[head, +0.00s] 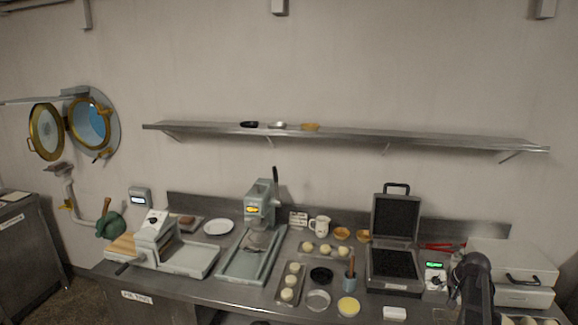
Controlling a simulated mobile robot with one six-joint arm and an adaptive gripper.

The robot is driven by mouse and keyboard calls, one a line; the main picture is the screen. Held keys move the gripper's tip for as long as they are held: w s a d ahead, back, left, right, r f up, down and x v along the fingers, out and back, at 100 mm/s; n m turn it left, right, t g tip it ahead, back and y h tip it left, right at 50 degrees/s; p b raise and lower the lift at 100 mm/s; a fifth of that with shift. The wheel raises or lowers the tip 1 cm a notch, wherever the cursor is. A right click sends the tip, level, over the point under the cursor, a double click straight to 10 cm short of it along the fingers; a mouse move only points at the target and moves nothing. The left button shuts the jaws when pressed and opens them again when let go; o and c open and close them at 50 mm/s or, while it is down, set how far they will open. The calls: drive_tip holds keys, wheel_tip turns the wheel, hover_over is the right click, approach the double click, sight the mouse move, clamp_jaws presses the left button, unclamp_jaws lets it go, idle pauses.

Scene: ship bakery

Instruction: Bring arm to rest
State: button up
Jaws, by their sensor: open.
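My dark arm (474,285) rises at the lower right, in front of the counter's right end. My gripper (453,299) is small and partly hidden beside the arm, low over the counter. It is open, and I see nothing held in it. The finger details are hard to make out.
The steel counter (215,288) is crowded. An open press grill (393,262) and a green-lit control box (434,276) stand left of my arm; a white lidded appliance (512,262) stands to its right. A white block (394,313) lies near the front. A wall shelf (350,134) runs above.

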drive_tip(key=s+a+f+n+g+b, duration=0.1)
drive_tip(key=s+a, duration=0.4)
drive_tip(key=a, duration=0.7)
drive_tip(key=s+a+f+n+g+b, duration=0.2)
drive_tip(key=s+a+f+n+b, duration=0.2)
drive_tip(key=a, duration=0.8)
drive_tip(key=s+a+f+n+g+b, duration=0.1)
drive_tip(key=s+a+f, duration=0.4)
drive_tip(key=a, duration=0.7)
drive_tip(key=s+n+b, duration=0.1)
drive_tip(key=s+b, duration=0.1)
drive_tip(key=shift+s+a+f+g, duration=0.25)
drive_tip(key=shift+s+a+g, duration=0.15)
